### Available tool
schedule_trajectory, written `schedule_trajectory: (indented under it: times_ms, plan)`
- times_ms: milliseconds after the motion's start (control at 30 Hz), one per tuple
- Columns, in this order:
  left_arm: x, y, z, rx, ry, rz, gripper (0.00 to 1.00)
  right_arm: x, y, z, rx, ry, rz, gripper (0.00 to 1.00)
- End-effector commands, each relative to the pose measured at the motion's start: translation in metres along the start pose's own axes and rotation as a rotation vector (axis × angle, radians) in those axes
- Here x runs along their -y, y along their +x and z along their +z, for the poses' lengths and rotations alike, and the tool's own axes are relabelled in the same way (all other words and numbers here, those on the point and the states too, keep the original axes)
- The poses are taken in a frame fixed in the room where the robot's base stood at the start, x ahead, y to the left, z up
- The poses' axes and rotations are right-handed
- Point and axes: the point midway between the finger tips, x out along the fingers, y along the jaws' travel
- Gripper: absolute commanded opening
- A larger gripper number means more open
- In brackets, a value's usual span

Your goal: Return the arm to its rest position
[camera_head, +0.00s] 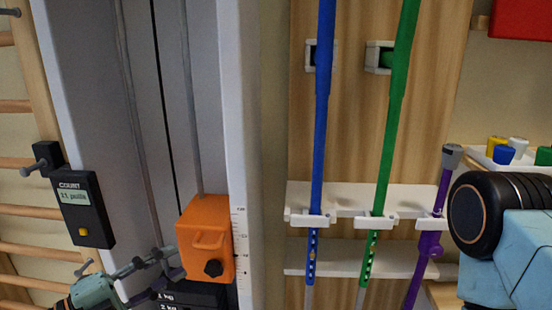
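My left gripper (168,264) is low at the left, with a teal body and dark jointed fingers. Its fingers are apart and nothing shows between them. The fingertips point right, toward the orange weight block (190,232), and overlap or come close to its lower left edge; I cannot tell if they touch. The rest of my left arm is below the picture. A black joint and light blue link of my own body fill the lower right. My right gripper is not in view.
The orange block, with handle and black knob, hangs in a grey frame (245,150) above dark weight plates (190,295). A counter (82,210) reads 11 pulls. Blue (321,120), green (393,110) and purple (430,235) poles stand in a white rack (345,198). Wall bars (20,210) are left.

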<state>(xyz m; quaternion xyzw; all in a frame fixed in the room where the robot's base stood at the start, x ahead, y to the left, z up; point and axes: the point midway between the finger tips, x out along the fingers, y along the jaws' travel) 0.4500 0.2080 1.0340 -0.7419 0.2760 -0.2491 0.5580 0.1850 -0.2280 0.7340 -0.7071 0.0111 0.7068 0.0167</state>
Motion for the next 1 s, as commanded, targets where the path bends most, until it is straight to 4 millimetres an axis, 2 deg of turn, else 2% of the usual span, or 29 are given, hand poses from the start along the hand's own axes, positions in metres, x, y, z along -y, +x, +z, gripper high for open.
schedule_trajectory:
  times_ms: [133,267,467,600,700,800,900,1000]
  plan:
    - [-0.015,0.001,0.023,0.151,-0.436,0.041,0.33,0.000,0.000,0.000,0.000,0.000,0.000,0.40]
    - [-0.051,-0.002,0.035,0.317,-0.830,0.104,0.33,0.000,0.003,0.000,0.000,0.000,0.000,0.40]
    - [-0.139,-0.028,0.036,0.693,-1.384,0.192,0.33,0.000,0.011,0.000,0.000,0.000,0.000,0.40]
    - [-0.206,-0.066,0.022,1.037,-1.661,0.212,0.33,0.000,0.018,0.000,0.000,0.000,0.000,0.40]
    - [-0.250,-0.101,0.006,1.296,-1.768,0.208,0.33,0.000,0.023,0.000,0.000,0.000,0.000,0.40]
    - [-0.287,-0.139,-0.014,1.533,-1.792,0.207,0.33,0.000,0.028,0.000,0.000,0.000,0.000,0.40]
    - [-0.315,-0.174,-0.034,1.705,-1.736,0.246,0.33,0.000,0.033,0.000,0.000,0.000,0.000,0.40]
    - [-0.335,-0.199,-0.052,1.792,-1.650,0.331,0.33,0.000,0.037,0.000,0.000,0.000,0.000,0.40]
